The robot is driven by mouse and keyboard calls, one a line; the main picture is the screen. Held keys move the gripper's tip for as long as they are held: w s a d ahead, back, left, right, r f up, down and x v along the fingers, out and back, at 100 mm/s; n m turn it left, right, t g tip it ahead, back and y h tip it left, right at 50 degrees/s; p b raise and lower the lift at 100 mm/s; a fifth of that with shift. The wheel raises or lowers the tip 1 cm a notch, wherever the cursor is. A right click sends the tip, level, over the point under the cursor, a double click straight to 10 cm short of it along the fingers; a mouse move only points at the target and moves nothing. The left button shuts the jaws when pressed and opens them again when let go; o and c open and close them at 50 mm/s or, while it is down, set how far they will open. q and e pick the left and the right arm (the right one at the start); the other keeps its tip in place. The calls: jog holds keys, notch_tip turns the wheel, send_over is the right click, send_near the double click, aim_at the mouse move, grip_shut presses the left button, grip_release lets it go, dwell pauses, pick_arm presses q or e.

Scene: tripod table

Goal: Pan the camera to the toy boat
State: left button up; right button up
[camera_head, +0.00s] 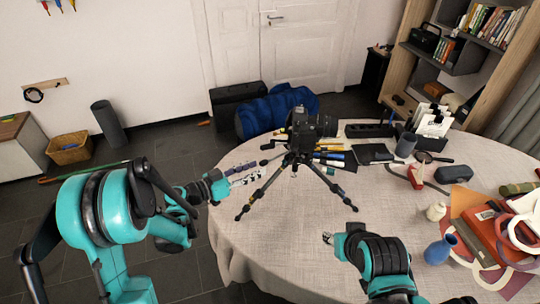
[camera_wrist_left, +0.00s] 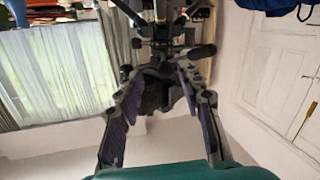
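A black camera (camera_head: 312,124) sits on a black tripod (camera_head: 291,172) standing on the round table. I see no clear contact. A small red and white object (camera_head: 416,177) on the right of the table may be the toy boat; it is too small to be sure. My right gripper (camera_head: 328,239) is over the front of the table, mostly hidden by its wrist.
The round table (camera_head: 270,235) has a grey cloth, clear at the front. A blue vase (camera_head: 440,249), a small pale vase (camera_head: 436,211), red books (camera_head: 485,232) and a dark speaker (camera_head: 453,174) crowd the right. Pens and a dark tablet (camera_head: 374,153) lie behind the tripod.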

aim_at(266, 162)
pick_arm(q)
jog(key=shift+m+h, duration=0.4)
jog(key=shift+h, duration=0.1)
jog(key=x, duration=0.4)
jog(key=b+x, duration=0.1)
jog(key=x, duration=0.2)
jog(key=shift+w+d, duration=0.1)
jog(key=shift+w, duration=0.45)
grip_shut()
